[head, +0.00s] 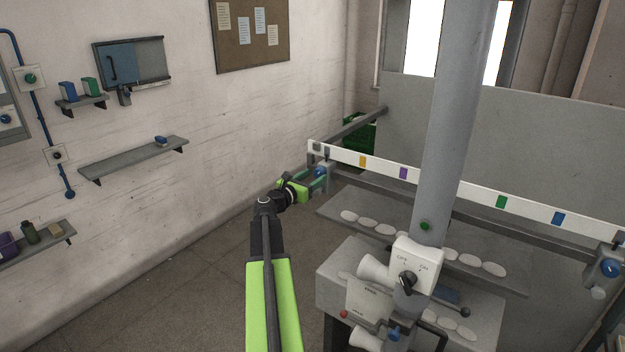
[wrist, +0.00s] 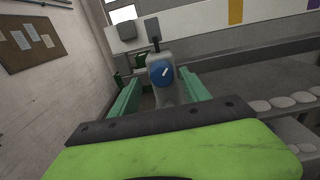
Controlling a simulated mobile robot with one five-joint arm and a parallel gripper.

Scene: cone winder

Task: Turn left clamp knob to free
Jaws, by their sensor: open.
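The left clamp knob is a round blue knob (wrist: 161,73) with a short white mark tilted to the upper right. It sits on a grey clamp block under the left end of the white rail. In the head view the knob (head: 320,171) shows small, just beyond my gripper (head: 310,181). In the wrist view my gripper (wrist: 162,88) is open, its green fingers on either side of the knob, with visible gaps. Nothing is held. I cannot tell whether the fingertips reach as far as the knob.
A white rail (head: 440,182) with coloured marks runs right to another blue knob (head: 609,268). A thick grey column (head: 455,110) carries a white switch box (head: 416,265). Shelves (head: 135,158) line the left wall. The floor at left is clear.

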